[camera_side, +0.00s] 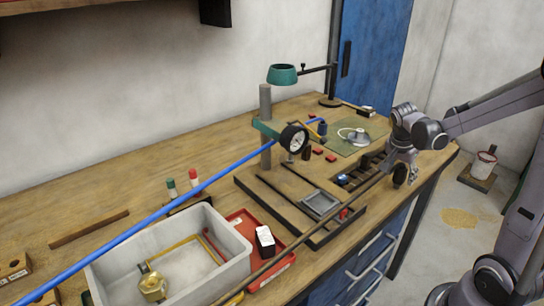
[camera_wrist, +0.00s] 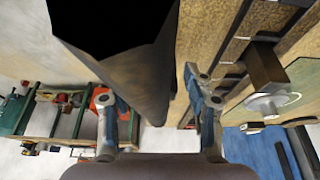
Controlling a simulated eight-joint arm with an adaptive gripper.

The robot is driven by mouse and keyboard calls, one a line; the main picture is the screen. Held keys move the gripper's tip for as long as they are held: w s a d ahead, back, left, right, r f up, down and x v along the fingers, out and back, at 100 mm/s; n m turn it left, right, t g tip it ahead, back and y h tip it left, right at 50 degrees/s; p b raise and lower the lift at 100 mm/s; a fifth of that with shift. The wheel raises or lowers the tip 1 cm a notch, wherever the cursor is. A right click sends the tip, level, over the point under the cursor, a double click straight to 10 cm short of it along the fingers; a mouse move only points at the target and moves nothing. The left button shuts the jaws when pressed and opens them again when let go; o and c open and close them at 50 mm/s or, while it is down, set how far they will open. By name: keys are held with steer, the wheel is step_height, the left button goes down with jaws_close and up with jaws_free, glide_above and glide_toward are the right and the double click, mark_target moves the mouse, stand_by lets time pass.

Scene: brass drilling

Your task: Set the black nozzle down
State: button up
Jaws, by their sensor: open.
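The black nozzle (camera_wrist: 145,75) fills the upper middle of the wrist view, with a wide, very dark mouth and a greyish tapering side. Its narrow end points down between the two fingers of my gripper (camera_wrist: 148,88). The fingers are spread apart, with a visible gap right of the nozzle; contact on the left is unclear. In the side view my gripper (camera_side: 396,168) is at the bench's right front edge. A dark rounded piece (camera_side: 400,176) shows there; I cannot tell whether it is the nozzle or part of my gripper. A long dark hose (camera_side: 300,240) runs from there to the lower left.
A drill stand with a round dial (camera_side: 294,139) stands mid-bench beside a slotted rack (camera_side: 355,176) and a small grey tray (camera_side: 320,204). A grey bin (camera_side: 235,240) and red tray (camera_side: 283,266) are at front left. A blue hose (camera_side: 170,207) crosses the bench.

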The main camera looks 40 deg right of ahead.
steer(key=v, duration=1.2)
steer(key=a+f+n+t+y, duration=0.2)
steer(key=a+n+t, duration=0.1)
steer(key=a+n, duration=0.6)
steer(key=s+a+f+n+t+y, duration=0.1)
steer(key=a+n+t, duration=0.3)
steer(key=a+n, duration=0.5)
steer(key=a+y, duration=0.1)
steer(key=a, duration=0.3)
steer(key=shift+a+f+y, duration=0.2)
steer(key=shift+f+y, duration=0.1)
steer(key=shift+f, duration=0.05)
steer(key=shift+s, duration=0.1)
